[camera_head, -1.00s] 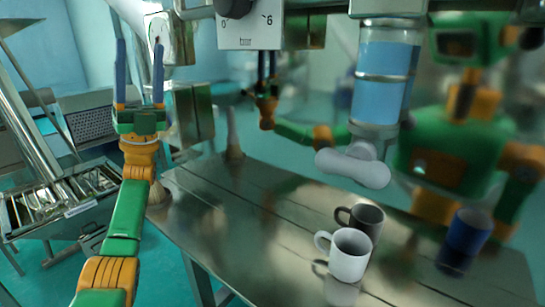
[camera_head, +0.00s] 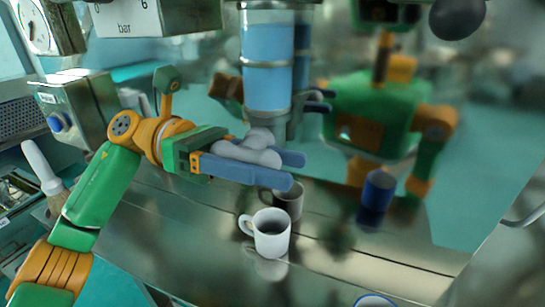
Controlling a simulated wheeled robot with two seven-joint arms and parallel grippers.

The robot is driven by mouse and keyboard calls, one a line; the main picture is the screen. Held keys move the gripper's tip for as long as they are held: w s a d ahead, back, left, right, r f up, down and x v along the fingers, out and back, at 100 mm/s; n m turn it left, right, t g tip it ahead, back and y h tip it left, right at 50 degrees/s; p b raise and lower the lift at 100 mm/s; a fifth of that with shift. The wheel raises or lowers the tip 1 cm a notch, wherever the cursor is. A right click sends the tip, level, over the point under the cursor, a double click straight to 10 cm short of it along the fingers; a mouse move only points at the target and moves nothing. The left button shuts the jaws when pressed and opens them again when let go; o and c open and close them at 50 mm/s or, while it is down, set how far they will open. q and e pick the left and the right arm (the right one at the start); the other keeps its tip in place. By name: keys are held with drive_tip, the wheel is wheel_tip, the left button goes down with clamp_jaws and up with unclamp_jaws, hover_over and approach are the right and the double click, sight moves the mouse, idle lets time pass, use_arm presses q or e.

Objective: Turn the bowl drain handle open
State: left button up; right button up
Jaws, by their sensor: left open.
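The bowl drain handle (camera_head: 252,149) is a pale grey lobed lever below the clear cylinder of blue liquid (camera_head: 267,60). My left gripper (camera_head: 293,171) is at the handle, its two blue fingers pointing right. The fingers are apart, and the handle shows between and just above them. I cannot tell whether either finger touches it. The gripper hides part of the handle's lower side. My right gripper is not in view.
A white mug (camera_head: 271,235) stands on the metal table (camera_head: 365,268) below the gripper, with a dark mug (camera_head: 289,203) behind it. A brush (camera_head: 45,170) is at the left. A blurred green and orange robot figure (camera_head: 375,110) shows behind, apparently a reflection.

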use_arm(q)
drive_tip(key=shift+a, duration=0.15)
clamp_jaws()
drive_tip(key=shift+y+p, duration=0.6)
drive_tip(key=shift+p, duration=0.25)
drive_tip(key=shift+f+t+y+p, duration=0.1)
drive_tip(key=shift+t+y+p, duration=0.4)
drive_tip(key=shift+y+p, duration=0.3)
drive_tip(key=shift+w+a+f+t+y+p, duration=0.1)
drive_tip(key=shift+f+t+y+p, duration=0.1)
drive_tip(key=shift+y+p, duration=0.45)
drive_tip(key=shift+a+f+t+y+p, duration=0.1)
drive_tip(key=shift+f+t+y+p, duration=0.1)
drive_tip(key=shift+y+p, duration=0.4)
drive_tip(key=shift+a+f+y+p, duration=0.1)
drive_tip(key=shift+f+y+p, duration=0.25)
drive_tip(key=shift+y+p, duration=0.25)
drive_tip(key=shift+f+y, duration=0.1)
drive_tip(key=shift+y, duration=0.15)
